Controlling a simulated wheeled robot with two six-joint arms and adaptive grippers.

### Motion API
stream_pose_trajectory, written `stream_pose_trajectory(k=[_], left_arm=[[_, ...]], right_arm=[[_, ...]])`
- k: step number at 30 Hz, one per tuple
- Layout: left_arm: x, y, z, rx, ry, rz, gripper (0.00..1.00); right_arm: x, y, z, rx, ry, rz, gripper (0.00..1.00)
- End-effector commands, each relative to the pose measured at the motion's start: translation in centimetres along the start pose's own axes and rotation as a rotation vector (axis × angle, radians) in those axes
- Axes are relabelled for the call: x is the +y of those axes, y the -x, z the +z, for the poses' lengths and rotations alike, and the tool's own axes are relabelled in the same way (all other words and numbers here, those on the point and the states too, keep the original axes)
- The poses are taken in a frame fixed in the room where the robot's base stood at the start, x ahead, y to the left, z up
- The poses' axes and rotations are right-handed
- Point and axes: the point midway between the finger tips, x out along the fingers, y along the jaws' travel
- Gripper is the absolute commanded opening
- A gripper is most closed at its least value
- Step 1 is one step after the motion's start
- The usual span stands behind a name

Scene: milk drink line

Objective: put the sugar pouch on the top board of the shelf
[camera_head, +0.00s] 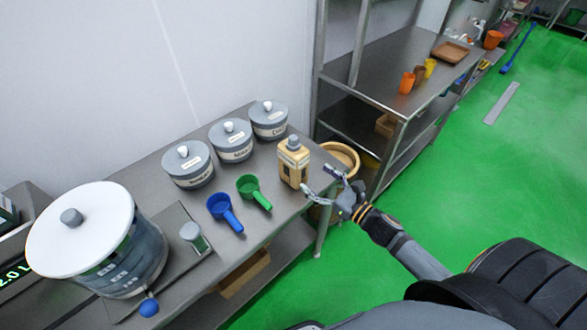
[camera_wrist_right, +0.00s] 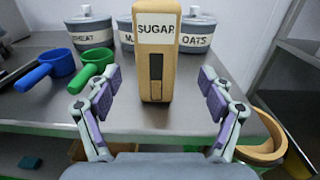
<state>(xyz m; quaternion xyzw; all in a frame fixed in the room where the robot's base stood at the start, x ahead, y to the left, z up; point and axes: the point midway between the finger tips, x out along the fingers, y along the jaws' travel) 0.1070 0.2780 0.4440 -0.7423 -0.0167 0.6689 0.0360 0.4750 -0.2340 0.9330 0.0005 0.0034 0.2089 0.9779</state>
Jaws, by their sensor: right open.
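The sugar pouch (camera_head: 294,165) is a tan upright pack with a grey cap, standing near the right end of the steel table (camera_head: 258,229). In the right wrist view the pouch (camera_wrist_right: 156,62) faces me with its SUGAR label, straight ahead and between the fingers. My right gripper (camera_head: 322,184) is open and empty, just right of the pouch and apart from it; its fingers also show in the right wrist view (camera_wrist_right: 157,100). The shelf's top board (camera_head: 388,70) is at the upper right, holding cups and a brown tray. My left gripper is not in view.
Lidded grey canisters (camera_head: 231,141) stand behind the pouch. A green scoop (camera_head: 254,190) and a blue scoop (camera_head: 223,209) lie left of it. A large white-lidded container (camera_head: 85,228) is at the left. Orange cups (camera_head: 407,82) occupy the board's middle; its near-left part is bare.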

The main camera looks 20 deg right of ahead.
Motion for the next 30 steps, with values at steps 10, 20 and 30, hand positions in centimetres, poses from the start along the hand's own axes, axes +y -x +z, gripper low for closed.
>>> stream_pose_trajectory(k=[10, 20, 30], left_arm=[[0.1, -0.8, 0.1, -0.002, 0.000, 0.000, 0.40], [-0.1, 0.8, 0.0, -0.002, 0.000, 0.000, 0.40], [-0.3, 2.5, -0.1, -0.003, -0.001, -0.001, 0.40]], right_arm=[[-0.2, -3.7, 0.4, -0.011, 0.003, -0.010, 0.81], [0.1, -5.3, 0.8, -0.011, -0.001, -0.009, 0.81], [0.6, -9.3, 0.3, -0.008, 0.002, -0.005, 0.81]])
